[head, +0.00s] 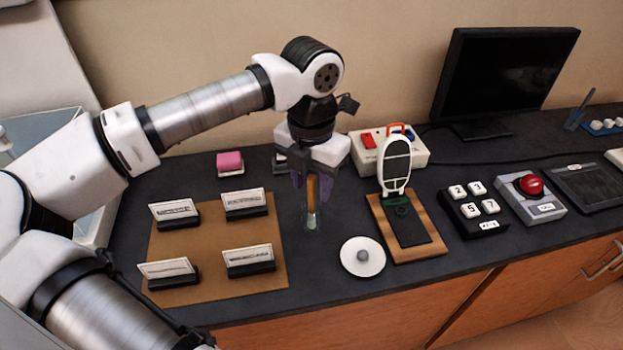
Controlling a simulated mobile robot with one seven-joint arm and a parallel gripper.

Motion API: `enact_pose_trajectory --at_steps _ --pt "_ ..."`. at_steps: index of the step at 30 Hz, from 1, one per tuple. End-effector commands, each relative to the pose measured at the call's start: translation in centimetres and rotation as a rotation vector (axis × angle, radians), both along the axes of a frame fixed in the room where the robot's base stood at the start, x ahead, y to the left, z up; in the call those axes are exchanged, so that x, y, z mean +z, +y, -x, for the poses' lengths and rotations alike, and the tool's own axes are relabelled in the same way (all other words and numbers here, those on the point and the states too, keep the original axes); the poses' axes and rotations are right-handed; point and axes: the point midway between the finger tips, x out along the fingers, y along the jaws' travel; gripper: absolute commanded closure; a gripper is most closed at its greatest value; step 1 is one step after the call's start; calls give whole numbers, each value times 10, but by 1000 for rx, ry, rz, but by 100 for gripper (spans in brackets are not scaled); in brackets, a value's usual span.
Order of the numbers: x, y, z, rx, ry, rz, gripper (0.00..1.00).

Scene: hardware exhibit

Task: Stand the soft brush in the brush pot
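My gripper (312,182) points down over the counter, behind the round white disc. An upright brush with an orange-brown handle (313,191) is between its dark, purplish fingers. I cannot tell whether the fingers press on the handle or stand just clear of it. The brush's lower end (311,219) is pale and near the counter top. A faint, clear, glass-like shape surrounds that lower end; it may be the brush pot, but its outline is unclear. The upper end of the brush is hidden by my gripper.
Several label holders stand on a brown mat (215,282) at left. A pink block (230,161) lies behind it. The white disc with a grey knob (362,257) and a wooden board with an upright white frame (397,155) are at right. A switch box (436,157) stands behind.

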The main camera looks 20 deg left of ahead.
Motion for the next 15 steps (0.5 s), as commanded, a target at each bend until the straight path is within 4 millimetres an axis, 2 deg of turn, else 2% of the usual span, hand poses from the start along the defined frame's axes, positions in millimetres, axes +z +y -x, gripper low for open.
enact_pose_trajectory --at_steps 5,15 --pt "23 0 0 0 -1 -2 60" --pt "102 0 0 1 -2 -1 60"
